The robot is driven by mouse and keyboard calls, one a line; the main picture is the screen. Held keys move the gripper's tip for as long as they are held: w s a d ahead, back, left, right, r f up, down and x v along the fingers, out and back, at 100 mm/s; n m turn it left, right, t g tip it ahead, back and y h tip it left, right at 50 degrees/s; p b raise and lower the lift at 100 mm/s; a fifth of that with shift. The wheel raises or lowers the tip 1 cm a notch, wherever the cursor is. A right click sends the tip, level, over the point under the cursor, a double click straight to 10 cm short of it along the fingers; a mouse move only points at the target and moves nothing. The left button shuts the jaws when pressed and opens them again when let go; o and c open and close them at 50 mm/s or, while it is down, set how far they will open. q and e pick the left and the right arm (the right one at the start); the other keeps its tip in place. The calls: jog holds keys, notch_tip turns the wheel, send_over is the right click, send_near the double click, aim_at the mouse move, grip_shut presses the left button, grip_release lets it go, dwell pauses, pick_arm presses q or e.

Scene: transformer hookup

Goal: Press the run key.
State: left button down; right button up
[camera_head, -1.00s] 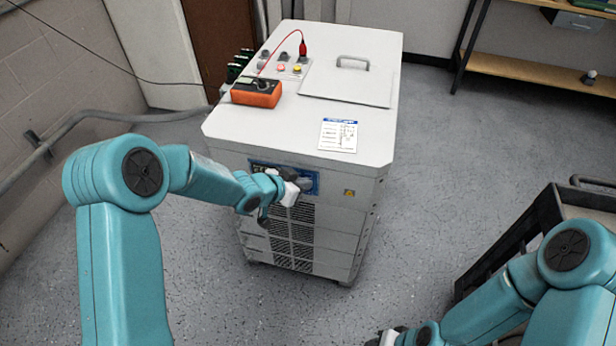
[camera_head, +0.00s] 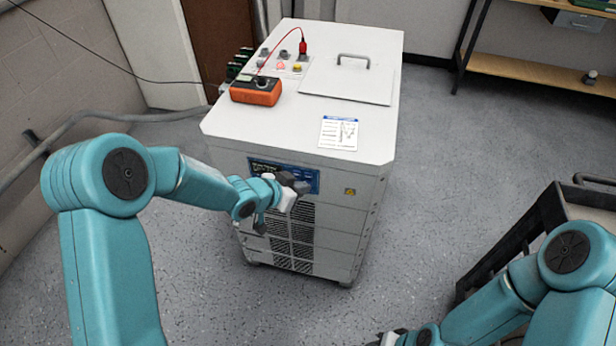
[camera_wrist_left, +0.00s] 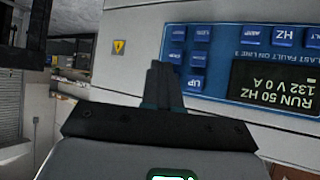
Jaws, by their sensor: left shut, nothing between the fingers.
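The blue control panel (camera_head: 262,169) is on the front face of the white cabinet, with my left gripper (camera_head: 295,183) in front of its right part. My left gripper is shut and empty. In the left wrist view the panel is upside down, with a lit display (camera_wrist_left: 275,88) reading "RUN 50 HZ 132 V 0 A" and several blue keys (camera_wrist_left: 198,58). The shut fingers (camera_wrist_left: 163,85) overlap the keys at the panel's left end in that view. I cannot tell which key is the run key or whether the fingertips touch. My right gripper (camera_head: 385,339) is barely in view.
The cabinet top (camera_head: 250,125) carries an orange meter (camera_head: 256,90) with a red lead, a printed card (camera_head: 339,133) and a handled lid (camera_head: 350,80). A yellow warning label (camera_head: 350,191) is right of the panel. A dark cart (camera_head: 520,240) stands at the right. Floor around the cabinet is open.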

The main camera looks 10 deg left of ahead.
pick_arm(q)
jog(key=s+b, duration=0.2)
jog(key=s, duration=0.2)
jog(key=shift+s, duration=0.3)
dwell(0.8)
jog(key=s+d+f+n+g+y+p, duration=0.1)
jog(key=s+f+n+g+p, duration=0.2)
jog(key=s, duration=0.9)
jog(key=s+f+n+g+p, duration=0.4)
jog(key=s+f, duration=0.6)
jog(key=s, duration=0.3)
jog(key=shift+d+n+g+y, duration=0.4)
jog(key=shift+n+g, duration=0.3)
jog(key=shift+g, duration=0.1)
